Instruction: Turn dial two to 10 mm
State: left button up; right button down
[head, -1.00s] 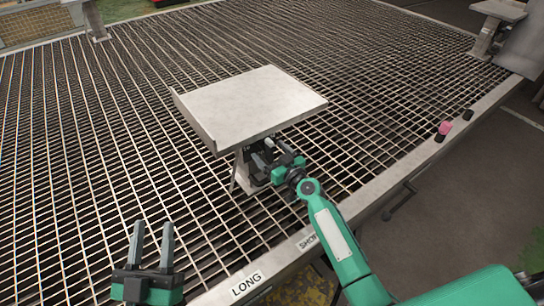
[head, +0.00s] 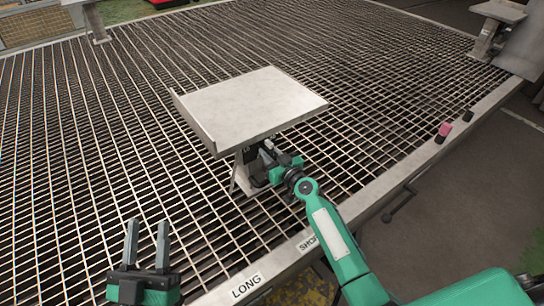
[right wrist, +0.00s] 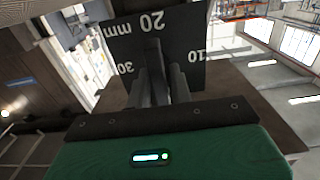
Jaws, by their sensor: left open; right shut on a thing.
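A dark dial plate (right wrist: 185,50) fills the upper middle of the right wrist view, with white marks "20 mm", "30" at left and "10" at right. A dark upright dial handle (right wrist: 153,58) stands between my right gripper's fingers (right wrist: 159,82), which are shut on it. Its upper end lies just below the "20 mm" mark. In the head view my right gripper (head: 268,155) reaches under the edge of a pale tilted plate on a post (head: 250,105), which hides most of the dial. My left gripper (head: 147,240) is open and empty at lower left. No dial number is readable.
A metal grating (head: 120,130) surrounds the post. Its front rim carries labels LONG (head: 246,286) and SHORT, the latter partly hidden by my right arm. A pink object (head: 445,129) and dark knobs sit on the right rim. Another post with a plate (head: 487,30) stands at upper right.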

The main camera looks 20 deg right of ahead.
jog(key=shift+f+n+b, duration=0.1)
jog(key=shift+n+b, duration=0.4)
jog(key=shift+n, duration=0.2)
jog(key=shift+n+b, duration=0.3)
jog(key=shift+n, duration=0.6)
jog(key=n, duration=0.3)
jog(key=n+p, duration=0.1)
jog(key=n, duration=0.4)
jog(key=shift+p, duration=0.35)
jog(key=n+p, duration=0.1)
jog(key=n, duration=0.3)
jog(key=shift+n+p, duration=0.45)
jog(key=shift+n, duration=0.75)
jog(key=c, duration=1.6)
grip_release()
jog(key=shift+n, duration=0.3)
jog(key=o, duration=1.4)
